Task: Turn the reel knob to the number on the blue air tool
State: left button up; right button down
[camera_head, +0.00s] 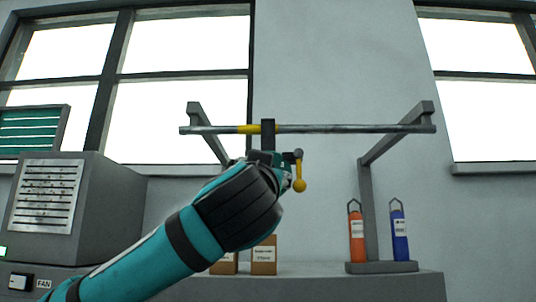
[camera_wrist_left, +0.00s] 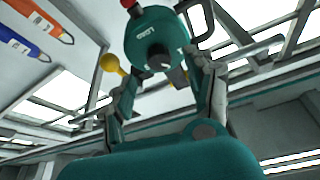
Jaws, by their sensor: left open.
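The teal reel (camera_head: 286,176) hangs from the rail in the head view, mostly hidden behind my left arm. In the left wrist view the reel (camera_wrist_left: 150,32) shows its round face with a small dark knob (camera_wrist_left: 158,59); the knob's setting is unreadable. My left gripper (camera_wrist_left: 163,67) is open, its fingers on either side of the knob's area; contact cannot be told.
A yellow ball lever (camera_head: 299,186) hangs at the reel's side. The metal rail (camera_head: 345,128) spans above the bench. Small boxes (camera_head: 264,257) stand behind my arm. A grey fan housing (camera_head: 75,210) stands left.

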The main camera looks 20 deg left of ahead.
pick_arm(q)
jog(key=p+x, duration=0.1)
jog(key=x, duration=0.3)
jog(key=shift+w+p, duration=0.1)
jog(key=shift+p, duration=0.25)
jog(key=shift+c, duration=0.4)
